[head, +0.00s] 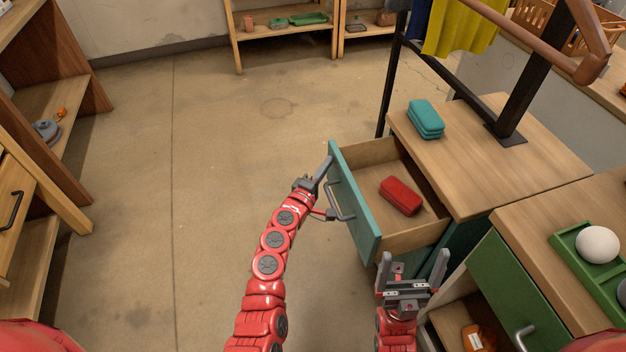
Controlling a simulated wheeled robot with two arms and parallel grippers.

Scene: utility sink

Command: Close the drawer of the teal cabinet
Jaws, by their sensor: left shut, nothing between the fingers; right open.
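The teal cabinet (456,240) has a wooden top, and its drawer (354,206) is pulled out to the left. A red case (400,195) lies inside the drawer. The drawer's teal front has a grey bar handle (341,203). My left gripper (324,172) is shut and empty, at the outer side of the drawer front near its far end; I cannot tell whether it touches. My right gripper (412,268) is open and empty, in front of the drawer's near side.
A teal case (426,119) and a black rack post (517,98) stand on the cabinet top. A green cabinet (513,285) with a tray and white ball (598,244) is at the near right. Shelves (45,118) line the left. The middle floor is clear.

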